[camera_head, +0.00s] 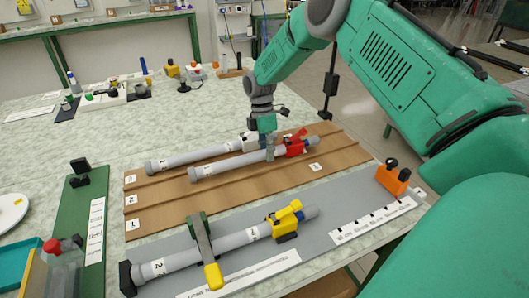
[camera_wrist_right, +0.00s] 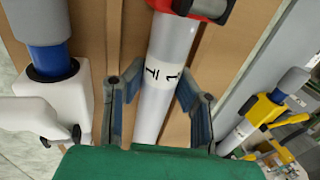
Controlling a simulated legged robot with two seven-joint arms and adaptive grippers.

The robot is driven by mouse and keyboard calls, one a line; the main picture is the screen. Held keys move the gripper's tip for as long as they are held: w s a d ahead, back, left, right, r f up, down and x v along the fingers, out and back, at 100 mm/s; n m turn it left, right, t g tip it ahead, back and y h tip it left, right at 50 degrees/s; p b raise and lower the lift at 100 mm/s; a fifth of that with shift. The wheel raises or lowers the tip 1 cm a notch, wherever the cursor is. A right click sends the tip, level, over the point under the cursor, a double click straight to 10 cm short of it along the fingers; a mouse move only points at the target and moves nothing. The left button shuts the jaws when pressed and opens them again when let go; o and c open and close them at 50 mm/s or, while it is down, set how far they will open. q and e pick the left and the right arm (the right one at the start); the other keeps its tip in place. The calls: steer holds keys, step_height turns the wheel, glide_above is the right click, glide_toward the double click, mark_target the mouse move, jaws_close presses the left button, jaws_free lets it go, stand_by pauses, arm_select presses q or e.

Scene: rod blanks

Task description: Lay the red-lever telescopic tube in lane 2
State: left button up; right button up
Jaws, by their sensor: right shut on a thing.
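The red-lever telescopic tube (camera_head: 235,163) is grey with a red lever clamp near its right end. It lies lengthwise along the middle of the brown lane board (camera_head: 170,215), whose left end carries number labels. My right gripper (camera_head: 268,152) is shut on this tube, left of the red lever. In the right wrist view the fingers (camera_wrist_right: 160,105) stand on either side of the tube (camera_wrist_right: 172,45), near a label reading 1. I cannot tell whether the tube touches the board. My left gripper is not in view.
A white-lever tube (camera_head: 190,157) lies behind, in the back lane. In front, a yellow-lever tube (camera_head: 235,240) lies on a grey board (camera_head: 335,205) under a green-and-yellow clamp (camera_head: 205,250). An orange block (camera_head: 393,179) stands at that board's right end. The board's front lane looks clear.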

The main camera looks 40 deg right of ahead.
steer(key=shift+d+f, duration=0.2)
steer(key=o, duration=1)
steer(key=shift+d, duration=0.1)
steer(key=shift+c, duration=0.2)
steer(key=shift+a+r, duration=0.25)
steer(key=shift+a, duration=0.4)
steer(key=v, duration=0.6)
steer(key=shift+w+d, duration=0.25)
steer(key=shift+d, duration=0.15)
steer(key=v, duration=0.5)
steer(key=shift+a+r, duration=0.3)
steer(key=shift+r, duration=0.1)
steer(key=shift+a, duration=0.15)
